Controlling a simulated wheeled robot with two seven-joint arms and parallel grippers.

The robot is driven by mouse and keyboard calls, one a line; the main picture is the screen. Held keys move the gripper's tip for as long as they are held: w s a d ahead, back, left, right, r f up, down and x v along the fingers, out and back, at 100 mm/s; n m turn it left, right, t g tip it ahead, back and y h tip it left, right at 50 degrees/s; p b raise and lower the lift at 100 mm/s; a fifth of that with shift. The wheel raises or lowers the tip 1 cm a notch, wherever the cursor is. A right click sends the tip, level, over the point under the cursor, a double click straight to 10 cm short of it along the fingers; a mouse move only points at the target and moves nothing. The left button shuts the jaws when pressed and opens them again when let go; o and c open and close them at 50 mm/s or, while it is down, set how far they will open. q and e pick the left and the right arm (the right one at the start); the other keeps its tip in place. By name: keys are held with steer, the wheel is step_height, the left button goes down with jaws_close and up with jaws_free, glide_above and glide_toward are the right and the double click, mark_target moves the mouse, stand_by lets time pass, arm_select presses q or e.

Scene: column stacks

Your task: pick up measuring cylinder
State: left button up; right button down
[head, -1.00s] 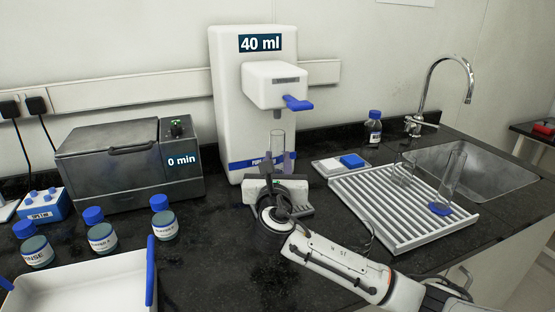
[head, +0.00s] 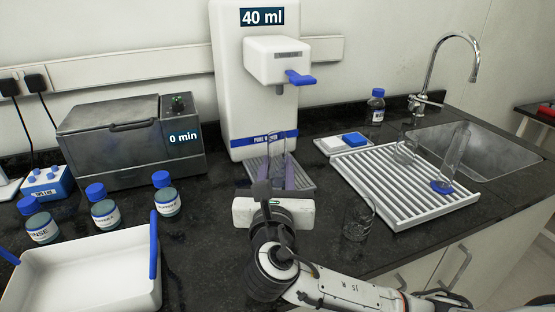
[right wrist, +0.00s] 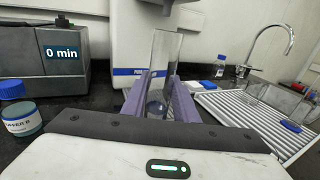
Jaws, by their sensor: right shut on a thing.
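My right gripper (head: 277,182) is shut on a tall clear glass measuring cylinder (head: 277,146), in front of the water dispenser. In the right wrist view, the cylinder (right wrist: 164,65) stands close to upright between the two purple fingers (right wrist: 158,98). Its lower end is partly hidden by the gripper body, and I cannot tell whether its base is clear of the drip tray. A second tall cylinder with a blue base (head: 455,155) stands on the drying rack. My left gripper is not in view.
The white dispenser (head: 232,95) reads 40 ml, with its drip tray (head: 303,178) below. A glass beaker (head: 358,220) stands on the counter beside my right arm. The white drying rack (head: 400,205) and sink lie right. Bottles and a white tray (head: 85,275) are left.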

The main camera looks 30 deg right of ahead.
steer(key=shift+v, duration=1.25)
